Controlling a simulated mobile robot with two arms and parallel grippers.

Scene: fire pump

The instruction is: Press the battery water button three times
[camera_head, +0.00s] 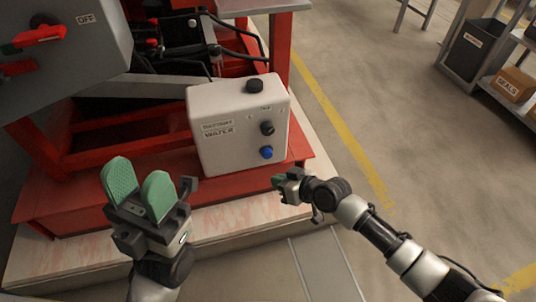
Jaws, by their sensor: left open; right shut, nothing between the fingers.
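The white battery water box (232,140) stands on the red pump frame in the middle of the head view, with a "WATER" label on its front. A blue button (266,152) sits low on its right face, with a black knob (267,128) above it. A black cap (254,86) is on top. My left gripper (138,188) is open and empty in front of the box, to its lower left, green pads pointing up. My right gripper (278,182) is shut and empty, just below and right of the blue button, apart from it in the picture.
A grey cabinet (62,60) with red handles and an "OFF" label stands at the upper left. The red frame (85,200) rests on a pale plinth (50,262). A shelf with a dark bin (473,48) and cardboard box (512,84) is at right. Floor between is clear.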

